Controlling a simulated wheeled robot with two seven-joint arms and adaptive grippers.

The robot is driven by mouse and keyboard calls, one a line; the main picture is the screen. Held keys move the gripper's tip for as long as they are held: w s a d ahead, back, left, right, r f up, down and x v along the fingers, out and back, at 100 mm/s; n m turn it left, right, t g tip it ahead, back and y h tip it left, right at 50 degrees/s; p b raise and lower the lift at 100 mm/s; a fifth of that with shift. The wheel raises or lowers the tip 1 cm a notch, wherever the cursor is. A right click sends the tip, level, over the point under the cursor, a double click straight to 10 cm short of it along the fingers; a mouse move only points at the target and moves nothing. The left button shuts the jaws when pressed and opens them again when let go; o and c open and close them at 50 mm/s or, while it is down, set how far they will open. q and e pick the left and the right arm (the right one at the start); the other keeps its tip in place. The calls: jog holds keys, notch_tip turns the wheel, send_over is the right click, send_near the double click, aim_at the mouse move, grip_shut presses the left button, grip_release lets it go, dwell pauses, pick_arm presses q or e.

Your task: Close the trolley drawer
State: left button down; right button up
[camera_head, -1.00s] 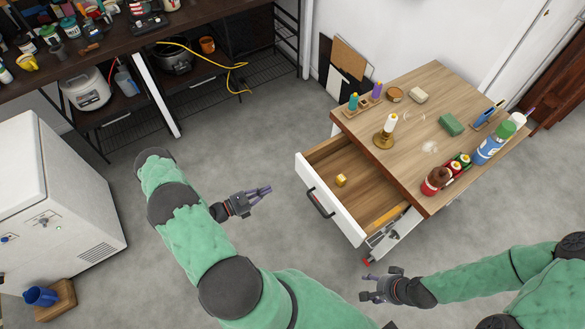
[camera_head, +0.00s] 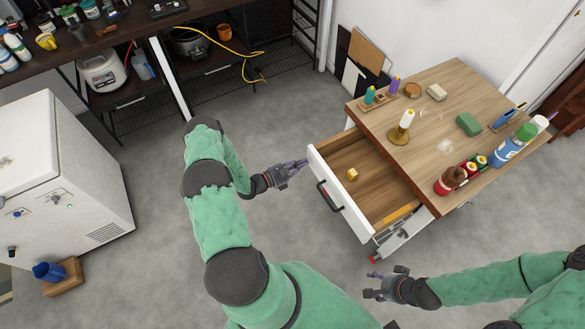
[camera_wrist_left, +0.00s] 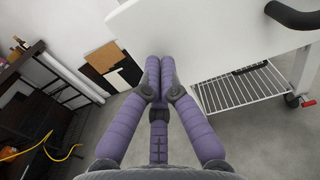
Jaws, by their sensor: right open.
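The trolley (camera_head: 450,95) has a wooden top and stands at the right in the head view. Its white-fronted drawer (camera_head: 335,192) is pulled out, with a dark handle (camera_head: 328,196) on the front and a small yellow object (camera_head: 352,174) inside. My left gripper (camera_head: 297,164) is at the far left end of the drawer front. In the left wrist view its purple fingers (camera_wrist_left: 158,68) meet at the tips, with nothing seen between them, close to the white drawer front (camera_wrist_left: 205,30). Whether they touch it I cannot tell. My right gripper (camera_head: 373,283) is open and empty below the trolley.
On the trolley top stand a candle holder (camera_head: 398,134), a green block (camera_head: 468,124) and several bottles (camera_head: 512,147). A white cabinet (camera_head: 60,175) is at the left, a dark shelf (camera_head: 115,20) at the back. The floor before the drawer is clear.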

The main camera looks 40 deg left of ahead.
pick_arm(q)
jog(key=shift+w+d, duration=0.2)
jog(key=shift+w, duration=0.2)
jog(key=shift+w, duration=0.1)
jog(key=shift+w+d, duration=0.15)
jog(key=shift+w, duration=0.05)
jog(key=b, duration=0.7)
send_near(350, 146)
jog(key=w+d+r, duration=0.1)
jog(key=w, duration=0.2)
jog(key=w+d+r, duration=0.1)
jog(key=w+r, duration=0.1)
jog(key=w, duration=0.1)
jog(key=w+d+r, duration=0.1)
jog(key=w, duration=0.2)
jog(key=shift+w+d+r, duration=0.2)
jog(key=shift+w+d, duration=0.05)
jog(key=shift+d, duration=0.15)
jog(key=shift+s, duration=0.1)
